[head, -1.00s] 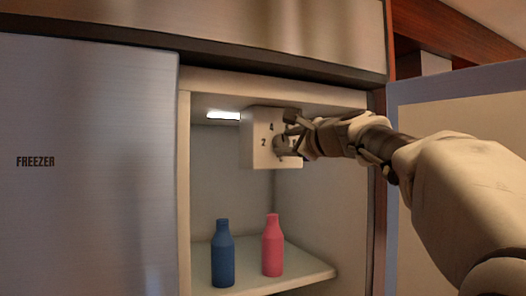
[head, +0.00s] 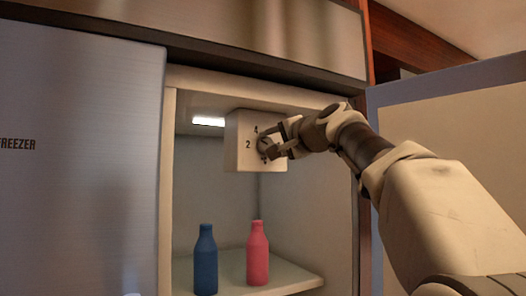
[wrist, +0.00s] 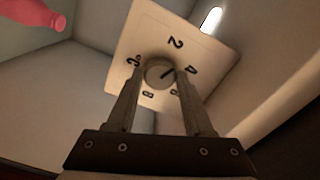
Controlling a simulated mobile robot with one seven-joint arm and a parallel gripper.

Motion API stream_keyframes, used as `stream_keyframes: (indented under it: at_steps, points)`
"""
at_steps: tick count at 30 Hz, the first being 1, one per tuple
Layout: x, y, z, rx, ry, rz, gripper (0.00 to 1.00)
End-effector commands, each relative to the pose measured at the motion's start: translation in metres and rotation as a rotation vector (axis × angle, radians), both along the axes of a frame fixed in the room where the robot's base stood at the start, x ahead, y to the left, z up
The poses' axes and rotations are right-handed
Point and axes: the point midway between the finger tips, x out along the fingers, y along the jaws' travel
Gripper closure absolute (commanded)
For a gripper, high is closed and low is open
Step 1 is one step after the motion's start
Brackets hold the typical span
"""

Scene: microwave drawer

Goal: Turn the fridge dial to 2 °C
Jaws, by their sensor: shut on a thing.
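The fridge dial (wrist: 158,72) is a round grey knob on a pale control box (head: 233,155) at the top of the open fridge. The box face also shows in the wrist view (wrist: 135,35), with dark markings 2, 4 and °C around the dial and smaller marks partly hidden by the fingers. A dark line on the dial points toward the gap between 2 and 4. My gripper (wrist: 160,80) is shut on the dial, one finger on each side. In the head view my gripper (head: 270,143) covers much of the dial.
A blue bottle (head: 205,262) and a pink bottle (head: 257,255) stand on the shelf (head: 290,278) below the box. The closed freezer door (head: 80,180) is at left. The open fridge door (head: 450,120) is at right, behind my arm. A light (head: 208,121) glows beside the box.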

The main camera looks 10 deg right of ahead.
Motion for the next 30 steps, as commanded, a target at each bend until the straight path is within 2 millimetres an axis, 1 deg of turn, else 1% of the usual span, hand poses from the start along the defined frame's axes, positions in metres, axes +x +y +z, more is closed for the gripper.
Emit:
stream_keyframes:
  at_steps: [6, 15, 21, 30]
  points:
    - [0.0000, 0.0002, -0.0018, -0.172, -0.057, 0.001, 1.00]
    - [0.0002, 0.0000, -0.0009, -0.337, -0.111, 0.000, 1.00]
    - [0.0000, -0.0001, -0.0006, -0.391, -0.127, 0.000, 1.00]
    - [-0.0001, -0.0002, -0.0001, -0.412, -0.134, 0.000, 1.00]
